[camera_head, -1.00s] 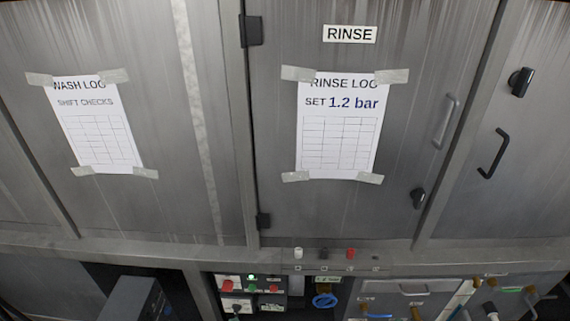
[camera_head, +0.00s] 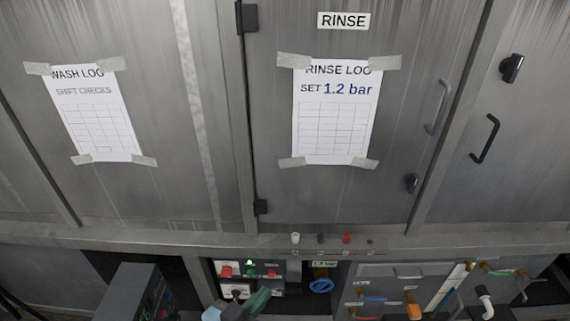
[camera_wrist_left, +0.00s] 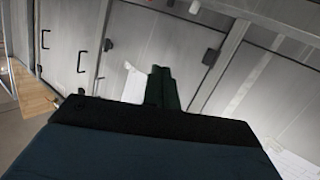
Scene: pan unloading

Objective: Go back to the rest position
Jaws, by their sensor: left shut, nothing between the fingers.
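My left gripper (camera_head: 258,302) shows at the bottom edge of the head view, its green fingers in front of the control panel and a light blue part of it just left. In the left wrist view its green fingers (camera_wrist_left: 163,86) are together and empty, pointing toward the grey metal doors. Nothing is held between them. Most of the left arm is out of the head view. My right gripper is in neither view.
Grey machine doors carry the rinse log sheet (camera_head: 332,112) and the wash log sheet (camera_head: 97,115). Below are a panel with red and green buttons (camera_head: 249,268), a dark box with green digits (camera_head: 133,290), and several pipes and valves (camera_head: 484,300) at right.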

